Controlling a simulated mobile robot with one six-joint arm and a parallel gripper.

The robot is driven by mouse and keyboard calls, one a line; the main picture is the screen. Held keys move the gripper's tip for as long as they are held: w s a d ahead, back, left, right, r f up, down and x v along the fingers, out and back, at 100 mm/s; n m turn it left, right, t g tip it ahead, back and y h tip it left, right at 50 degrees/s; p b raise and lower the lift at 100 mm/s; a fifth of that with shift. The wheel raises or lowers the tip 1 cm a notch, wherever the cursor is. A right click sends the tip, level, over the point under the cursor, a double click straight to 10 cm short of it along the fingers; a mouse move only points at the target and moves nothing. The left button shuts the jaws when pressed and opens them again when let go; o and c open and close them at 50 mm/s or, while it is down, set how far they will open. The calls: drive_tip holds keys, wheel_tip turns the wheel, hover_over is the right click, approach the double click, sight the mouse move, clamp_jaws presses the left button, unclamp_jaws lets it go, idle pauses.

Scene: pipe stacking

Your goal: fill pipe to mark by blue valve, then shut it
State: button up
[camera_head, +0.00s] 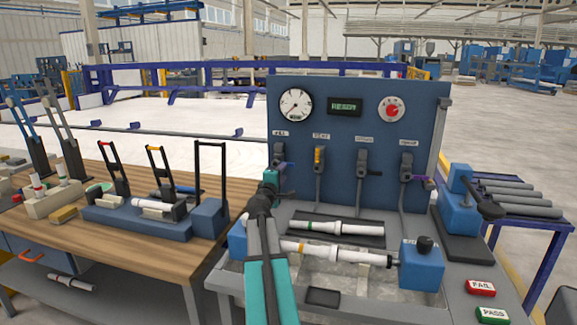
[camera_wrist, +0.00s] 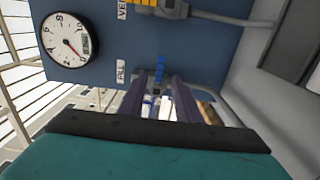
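The blue valve handle (camera_head: 280,165) is at the left end of the panel's valve row, under the fill label. It also shows in the wrist view (camera_wrist: 160,68), just beyond and between my fingertips. My gripper (camera_wrist: 160,80) is open, its two dark fingers apart with a gap between them; I cannot tell whether either touches the handle. In the head view my arm hides most of the gripper. A white pipe (camera_head: 345,254) with orange and black bands lies across the test bed between two blue end blocks. My arm crosses in front of its left end.
The blue panel (camera_head: 330,165) carries a gauge (camera_head: 295,104), a display (camera_head: 344,106) reading READY and a red dial (camera_head: 391,110). A yellow valve (camera_head: 319,158) stands just right of the blue one. Another pipe (camera_head: 322,227) lies on a dark tray behind the test bed.

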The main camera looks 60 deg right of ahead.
sight(288, 163)
drive_tip(key=shift+p+x, duration=0.5)
drive_tip(key=shift+x, duration=4.3)
drive_tip(key=shift+s, duration=0.1)
clamp_jaws()
